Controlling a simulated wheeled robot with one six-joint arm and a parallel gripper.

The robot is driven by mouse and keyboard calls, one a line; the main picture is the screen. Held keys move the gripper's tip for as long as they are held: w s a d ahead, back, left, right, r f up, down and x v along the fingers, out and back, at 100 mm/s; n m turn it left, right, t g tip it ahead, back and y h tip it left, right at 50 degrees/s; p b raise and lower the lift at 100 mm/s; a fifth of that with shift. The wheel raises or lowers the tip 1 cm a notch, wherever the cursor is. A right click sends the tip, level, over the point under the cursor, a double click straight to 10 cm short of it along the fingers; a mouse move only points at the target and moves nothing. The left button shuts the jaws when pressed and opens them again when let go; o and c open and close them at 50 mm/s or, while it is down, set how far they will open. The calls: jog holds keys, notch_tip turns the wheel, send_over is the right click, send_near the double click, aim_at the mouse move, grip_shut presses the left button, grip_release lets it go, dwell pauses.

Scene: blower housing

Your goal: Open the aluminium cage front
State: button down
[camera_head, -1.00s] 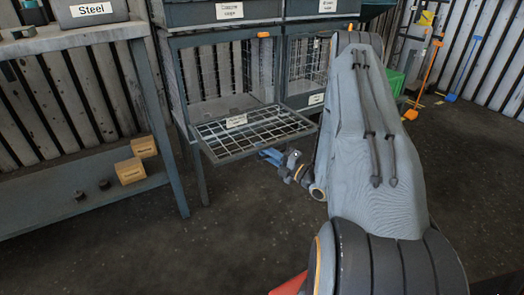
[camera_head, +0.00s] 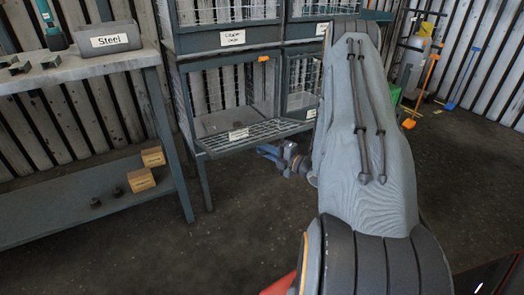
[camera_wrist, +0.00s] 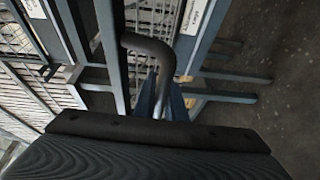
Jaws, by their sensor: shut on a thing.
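The aluminium cage front (camera_head: 265,135) is a mesh panel with a white label (camera_head: 238,134), in the middle of the head view. It sticks out roughly level from the lower edge of its cage bay, and the bay opening (camera_head: 220,95) above it is uncovered. My gripper (camera_head: 268,152), with blue fingers, is at the panel's outer edge, just below it. In the wrist view, my gripper (camera_wrist: 162,105) is shut around the end of a dark bent bar (camera_wrist: 152,45), which looks like the front's handle. The exact contact is partly hidden by the dark gripper body.
A bench (camera_head: 75,70) with a grey Steel bin (camera_head: 108,38) stands left, with small cartons (camera_head: 141,180) on its lower shelf. More cages stand above and to the right. My arm hides part of the right side. The dark floor (camera_head: 240,235) in front is clear.

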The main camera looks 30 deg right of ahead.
jog(key=shift+r, duration=0.1)
jog(key=c, duration=2.1)
grip_release()
jog(key=p+v, duration=0.1)
jog(key=v, duration=0.6)
jog(key=shift+s, duration=0.35)
jog(key=shift+d, duration=0.15)
jog(key=p+v, duration=0.6)
jog(key=v, duration=0.7)
jog(key=shift+s+r, duration=0.35)
jog(key=shift+r, duration=0.1)
jog(key=shift+d, duration=0.1)
